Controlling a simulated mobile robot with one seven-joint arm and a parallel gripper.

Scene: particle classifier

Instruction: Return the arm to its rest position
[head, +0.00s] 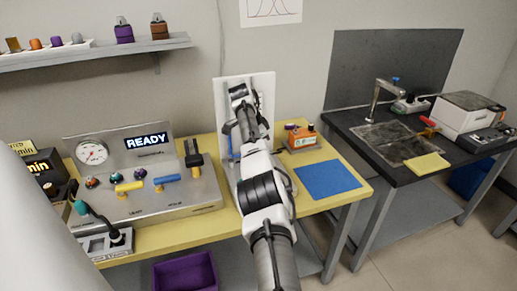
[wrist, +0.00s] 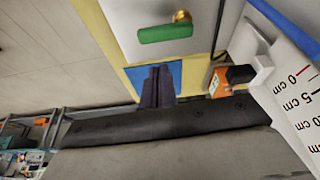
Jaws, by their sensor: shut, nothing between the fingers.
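My arm reaches from the bottom of the head view up over the yellow bench, toward a tall white panel (head: 265,95) against the wall. My gripper is at the far end of the arm, and its fingers are hard to make out in the head view. In the wrist view, the dark fingertips of my gripper (wrist: 158,84) are together with nothing between them. They appear in front of a blue mat (wrist: 135,78) on the yellow bench, which also shows in the head view (head: 328,180). I cannot tell how high above the bench they are.
A control box (head: 143,205) with a gauge and a READY display stands left of my arm. An orange box (head: 302,139) is right of it and also shows in the wrist view (wrist: 218,82). A green handle (wrist: 165,33) and a centimetre scale (wrist: 300,105) are close by. A dark sink bench (head: 372,162) stands right.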

